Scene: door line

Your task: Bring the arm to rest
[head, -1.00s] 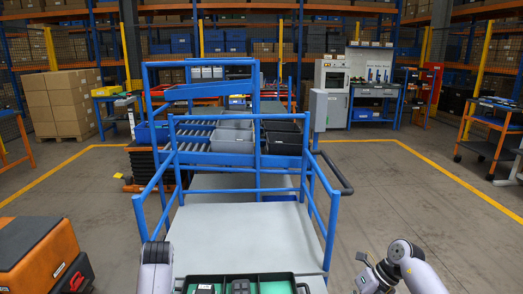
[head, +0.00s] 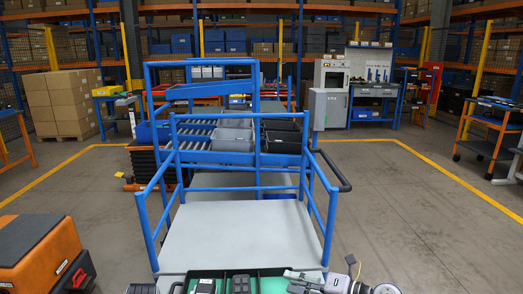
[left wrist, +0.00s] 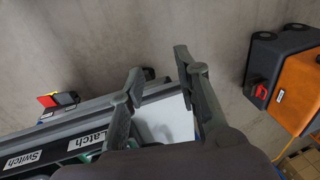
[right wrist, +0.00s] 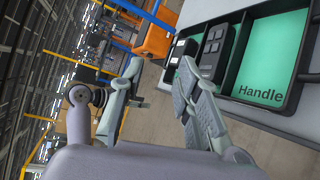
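The task names only my arm. My right gripper (head: 305,280) is low at the bottom of the head view, by the right part of a black compartment tray (head: 225,272). In the right wrist view its fingers (right wrist: 161,64) stand apart with nothing between them, beside the tray. My left gripper (left wrist: 158,62) shows in the left wrist view with fingers apart and empty, over a pale surface next to the labels "Switch" and "Latch". In the head view the left arm is almost wholly below the picture edge, so its gripper is hidden there.
The green-lined "Handle" compartment (right wrist: 275,50) looks empty; dark parts (head: 241,284) lie in other compartments. A blue-railed cart (head: 245,230) stands ahead. An orange and black case (head: 40,255) is at left.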

